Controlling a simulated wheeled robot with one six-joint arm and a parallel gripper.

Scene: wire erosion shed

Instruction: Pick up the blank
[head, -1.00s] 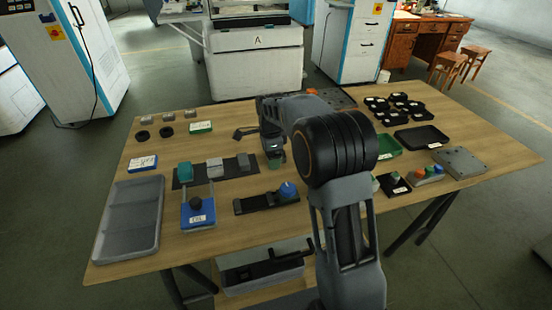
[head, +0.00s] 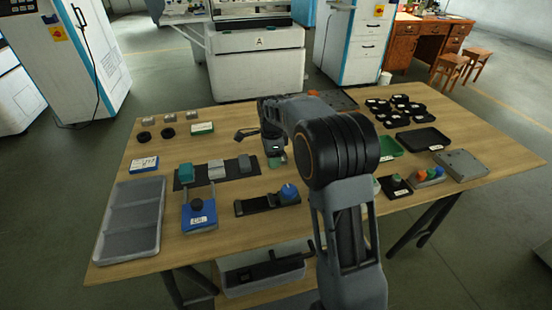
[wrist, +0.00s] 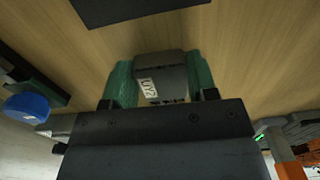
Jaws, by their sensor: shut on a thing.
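The blank, a grey block (wrist: 165,72) with a white label, is between the two green finger pads of my gripper (wrist: 160,80) in the wrist view. The pads touch it on both sides and the jaws are shut on it. In the head view my gripper (head: 276,161) is over the table, just right of a dark mat (head: 231,171); the blank cannot be made out there. The label's writing is too small to read surely.
The mat bears a teal block (head: 186,173), a light grey block (head: 216,169) and a darker block (head: 244,162). A grey tray (head: 130,254) lies at left. A black fixture with a blue knob (head: 289,193) is in front. Black trays (head: 422,139) stand at right.

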